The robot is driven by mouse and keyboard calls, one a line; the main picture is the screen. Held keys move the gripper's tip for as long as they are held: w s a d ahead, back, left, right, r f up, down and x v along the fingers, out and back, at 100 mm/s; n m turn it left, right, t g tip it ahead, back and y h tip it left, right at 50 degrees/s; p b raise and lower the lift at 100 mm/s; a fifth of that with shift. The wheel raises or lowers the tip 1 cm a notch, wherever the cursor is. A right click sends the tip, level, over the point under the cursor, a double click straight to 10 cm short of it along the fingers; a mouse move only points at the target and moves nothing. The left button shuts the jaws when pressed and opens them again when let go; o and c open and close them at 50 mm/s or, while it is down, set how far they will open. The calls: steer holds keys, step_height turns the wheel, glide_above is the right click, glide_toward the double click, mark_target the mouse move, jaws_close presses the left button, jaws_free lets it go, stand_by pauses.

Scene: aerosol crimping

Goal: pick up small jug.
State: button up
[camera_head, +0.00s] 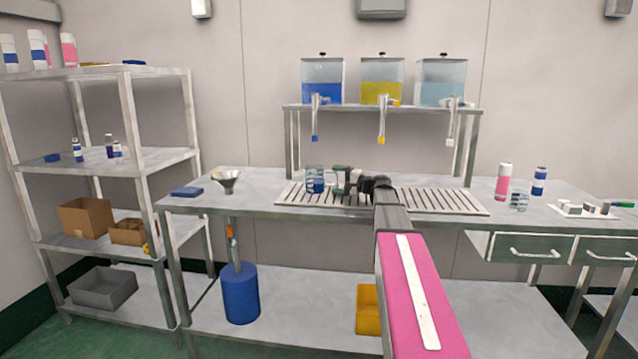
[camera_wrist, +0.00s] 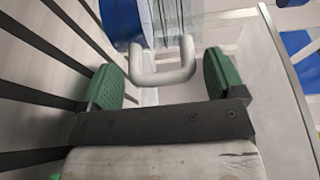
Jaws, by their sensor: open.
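The small jug (camera_head: 315,181) is clear with blue in it and stands at the left end of the slatted drip grate on the bench. In the wrist view the jug's pale handle (camera_wrist: 162,72) lies between the green finger pads, with a gap on each side. The jug's clear and blue body shows beyond the handle and is cut off by the top edge. My gripper (camera_wrist: 161,80) is open and holds nothing. In the head view my gripper (camera_head: 341,181) is just right of the jug, partly hidden by my own arm.
The slatted grate (camera_head: 440,201) runs along the bench under three dispensers, blue, yellow (camera_head: 381,94) and pale. A metal funnel (camera_head: 227,181) and a blue item (camera_head: 187,192) are to the left. A pink-white can (camera_head: 503,181) and a small clear container (camera_head: 519,202) are to the right.

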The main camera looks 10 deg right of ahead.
steer(key=shift+x, duration=1.05)
steer(key=c, duration=0.9)
steer(key=shift+o, duration=0.2)
steer(key=shift+r, duration=0.15)
